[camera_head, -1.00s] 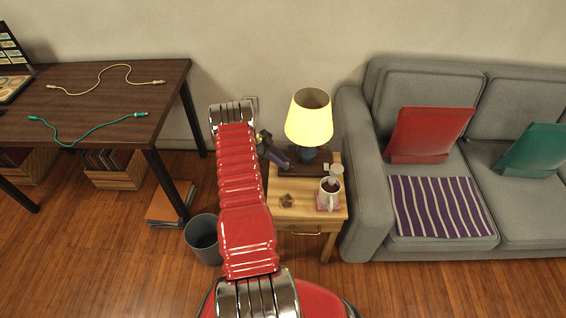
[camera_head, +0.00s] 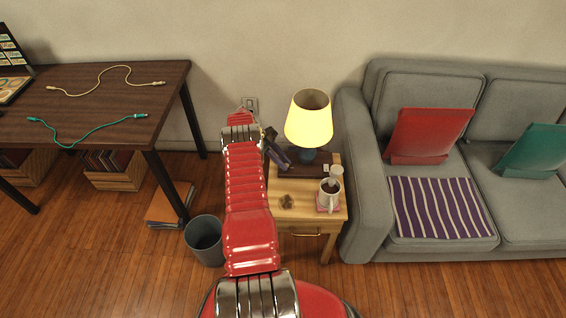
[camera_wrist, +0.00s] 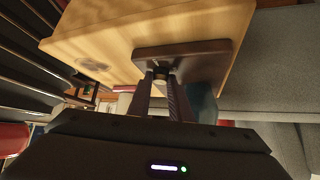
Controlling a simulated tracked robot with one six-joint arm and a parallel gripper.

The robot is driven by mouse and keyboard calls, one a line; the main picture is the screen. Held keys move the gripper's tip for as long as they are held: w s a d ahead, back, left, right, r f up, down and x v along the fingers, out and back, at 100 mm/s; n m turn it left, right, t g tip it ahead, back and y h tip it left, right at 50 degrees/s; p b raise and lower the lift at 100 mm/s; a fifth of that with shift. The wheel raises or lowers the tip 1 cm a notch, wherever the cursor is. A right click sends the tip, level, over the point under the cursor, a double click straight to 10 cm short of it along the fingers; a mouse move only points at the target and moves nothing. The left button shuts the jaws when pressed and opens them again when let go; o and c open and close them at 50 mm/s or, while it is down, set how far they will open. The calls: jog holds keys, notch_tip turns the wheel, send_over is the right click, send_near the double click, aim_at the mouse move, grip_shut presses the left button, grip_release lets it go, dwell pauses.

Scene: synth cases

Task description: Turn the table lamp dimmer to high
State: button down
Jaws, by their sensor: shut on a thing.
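The table lamp (camera_head: 309,120) has a glowing yellow shade and a blue base. It stands on a dark brown block (camera_head: 318,160) at the back of the wooden side table. The block also shows in the wrist view (camera_wrist: 205,58), with a pale round dimmer knob (camera_wrist: 160,83) on its near side. My gripper (camera_wrist: 160,78) has a finger on each side of the knob and is shut on it. In the head view my gripper (camera_head: 278,156) is at the block's left end, and the knob cannot be made out there.
A white mug (camera_head: 329,196) stands on a coaster at the right of the side table (camera_head: 300,217). A small brown item (camera_head: 286,201) lies at its front left. A grey sofa (camera_head: 364,215) stands close on the right, and a waste bin (camera_head: 205,243) on the floor at left.

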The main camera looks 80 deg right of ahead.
jog(key=shift+s+d+m+y, duration=0.1)
jog(key=shift+d+m+y, duration=0.05)
jog(key=shift+m+y, duration=0.45)
dwell(0.5)
jog(key=c, duration=1.6)
grip_release()
